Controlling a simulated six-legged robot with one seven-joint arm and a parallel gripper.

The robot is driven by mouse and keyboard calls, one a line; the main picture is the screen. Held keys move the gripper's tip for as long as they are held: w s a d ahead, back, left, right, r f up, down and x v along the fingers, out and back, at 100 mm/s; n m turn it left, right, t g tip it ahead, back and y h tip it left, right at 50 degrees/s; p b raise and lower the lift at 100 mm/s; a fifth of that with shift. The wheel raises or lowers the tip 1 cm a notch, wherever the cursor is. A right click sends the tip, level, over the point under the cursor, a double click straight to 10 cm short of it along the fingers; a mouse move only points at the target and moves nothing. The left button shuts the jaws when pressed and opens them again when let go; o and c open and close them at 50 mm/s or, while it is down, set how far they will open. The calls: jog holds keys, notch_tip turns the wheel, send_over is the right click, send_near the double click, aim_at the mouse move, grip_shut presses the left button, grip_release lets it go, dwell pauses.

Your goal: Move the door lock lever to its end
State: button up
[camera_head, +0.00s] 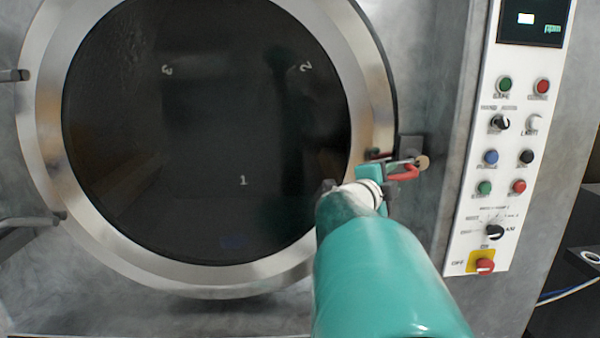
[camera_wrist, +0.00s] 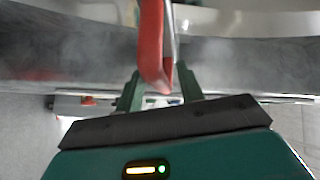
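The round door (camera_head: 210,258) of the washer fills the left and middle of the head view, with a metal rim around dark glass. The door lock lever (camera_head: 404,174), with a red grip and metal rod, is at the door's right edge. My gripper (camera_head: 388,178) is at the lever, partly hidden by my own teal arm. In the wrist view, the red lever (camera_wrist: 152,48) comes down from the top between the two green fingers of my gripper (camera_wrist: 158,80). The fingers stand apart on either side of it. Whether they touch it is hard to see.
A control panel (camera_head: 478,215) with several buttons, knobs and a small screen is to the right of the lever. A red stop button (camera_head: 485,266) is at its bottom. Door hinges (camera_head: 14,75) are on the left side. Blue and white cables (camera_head: 565,293) run at the lower right.

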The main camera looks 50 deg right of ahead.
jog(key=shift+s+d, duration=0.1)
jog(key=shift+d, duration=0.3)
jog(key=shift+a, duration=0.1)
grip_shut()
